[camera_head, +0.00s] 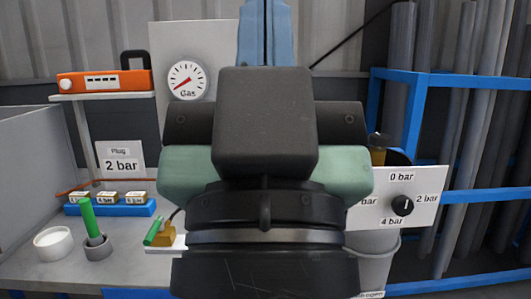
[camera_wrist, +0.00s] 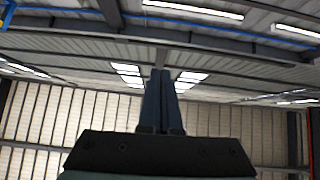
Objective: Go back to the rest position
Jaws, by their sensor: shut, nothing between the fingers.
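My gripper (camera_head: 265,12) stands upright in the middle of the head view, its blue fingers pointing up and cut off by the top edge. The fingers are side by side and shut with nothing between them. In the wrist view my gripper (camera_wrist: 161,74) points toward the hall's ceiling lights, and nothing touches it. My dark and green wrist hides much of the bench and wall behind it.
A gas gauge (camera_head: 187,81) and an orange box (camera_head: 103,82) on a shelf are left. Below are a "2 bar" plug sign (camera_head: 122,160), a white ring (camera_head: 54,244) and a green rod (camera_head: 88,217). Right are a pressure knob (camera_head: 403,205) and a blue pipe rack (camera_head: 448,80).

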